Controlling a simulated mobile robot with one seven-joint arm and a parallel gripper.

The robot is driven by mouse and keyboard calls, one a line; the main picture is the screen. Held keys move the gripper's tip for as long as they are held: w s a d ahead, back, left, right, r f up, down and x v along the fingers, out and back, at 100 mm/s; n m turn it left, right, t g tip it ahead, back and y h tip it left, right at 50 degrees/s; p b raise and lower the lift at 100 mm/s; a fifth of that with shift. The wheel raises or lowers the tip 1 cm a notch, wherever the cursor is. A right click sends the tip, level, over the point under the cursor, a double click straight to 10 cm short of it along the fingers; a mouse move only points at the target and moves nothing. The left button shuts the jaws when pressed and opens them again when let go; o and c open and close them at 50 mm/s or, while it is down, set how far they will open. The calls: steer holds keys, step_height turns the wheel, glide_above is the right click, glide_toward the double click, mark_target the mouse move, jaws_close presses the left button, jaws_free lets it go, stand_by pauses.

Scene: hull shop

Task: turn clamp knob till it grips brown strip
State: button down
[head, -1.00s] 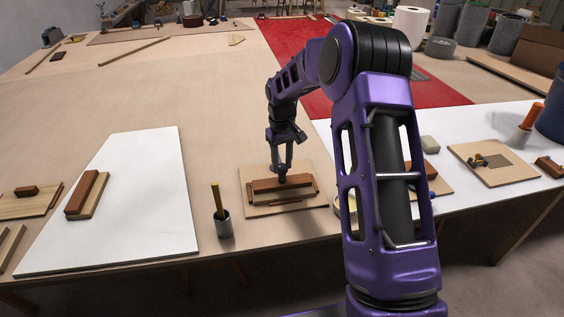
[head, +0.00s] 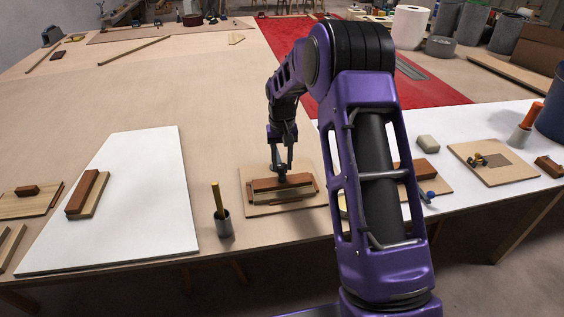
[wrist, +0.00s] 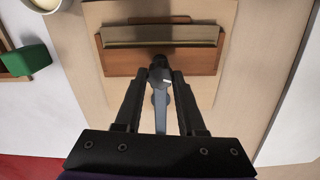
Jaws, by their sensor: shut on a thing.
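The clamp (head: 267,186) is a reddish-brown wooden fixture on a tan board (head: 252,207) near the front table edge. In the wrist view, the clamp's brown jaw (wrist: 120,63) lies across the board beside a grey-brown strip (wrist: 160,35). Whether the strip is pinched tight or loose I cannot tell. My gripper (head: 283,172) points down over the clamp. In the wrist view, its fingers (wrist: 160,74) are shut on the small grey clamp knob (wrist: 159,75), which they partly hide.
A grey cup (head: 223,224) with a yellow stick stands left of the clamp board. A white panel (head: 130,215) lies further left, with wooden blocks (head: 87,195) on it. In the wrist view, a green block (wrist: 30,60) and a pale cup (wrist: 42,3) sit at left.

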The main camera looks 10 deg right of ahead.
mark_target(282, 165)
steer(key=c, duration=0.5)
jaws_free()
step_height(282, 165, up, 18)
steer(key=p, duration=0.2)
steer(key=shift+f, duration=0.25)
